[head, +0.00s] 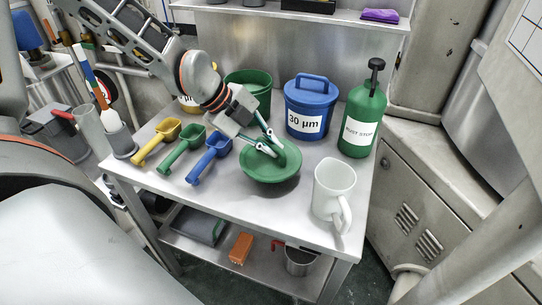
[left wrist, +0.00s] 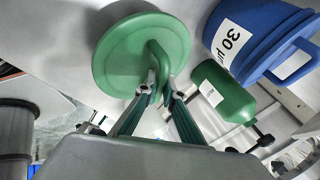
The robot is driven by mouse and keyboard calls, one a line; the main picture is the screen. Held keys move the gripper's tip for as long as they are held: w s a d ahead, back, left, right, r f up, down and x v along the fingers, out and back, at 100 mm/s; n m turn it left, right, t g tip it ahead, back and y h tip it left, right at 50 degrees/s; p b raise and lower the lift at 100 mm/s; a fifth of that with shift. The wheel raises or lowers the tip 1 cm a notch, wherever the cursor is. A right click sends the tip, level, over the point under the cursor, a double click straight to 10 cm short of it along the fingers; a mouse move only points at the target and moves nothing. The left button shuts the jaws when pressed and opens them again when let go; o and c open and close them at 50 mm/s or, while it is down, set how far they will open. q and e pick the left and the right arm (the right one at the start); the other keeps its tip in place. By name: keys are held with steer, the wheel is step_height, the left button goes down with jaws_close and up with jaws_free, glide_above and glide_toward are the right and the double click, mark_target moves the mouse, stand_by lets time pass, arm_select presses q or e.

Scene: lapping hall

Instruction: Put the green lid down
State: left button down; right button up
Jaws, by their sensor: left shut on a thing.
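The green lid (head: 265,174) is a round disc with a loop handle, over the front middle of the table in the head view. My left gripper (head: 271,149) comes down from the upper left and is shut on the lid's handle. The lid's disc (left wrist: 115,50) also shows in the left wrist view, with the fingers of my left gripper (left wrist: 161,88) on both sides of the handle. I cannot tell whether the lid touches the table. An open green tub (head: 262,77) stands behind my gripper, partly hidden by it. My right gripper is not in view.
The steel table (head: 225,210) holds yellow, green and blue scoops (head: 211,156) at left. A lidded blue tub (head: 308,104) and a green pump bottle (head: 361,122) stand behind right. A white jug (head: 333,188) stands close to the lid's right. The front left tabletop is clear.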

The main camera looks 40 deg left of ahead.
mark_target(269, 157)
arm_select(q)
step_height(269, 157, down, 4)
steer(key=shift+r, duration=0.2)
steer(key=shift+f+b, duration=0.3)
steer(key=shift+b, duration=0.1)
steer(key=c, duration=2.2)
jaws_free()
steer(key=shift+o, duration=0.2)
steer(key=shift+r, duration=0.1)
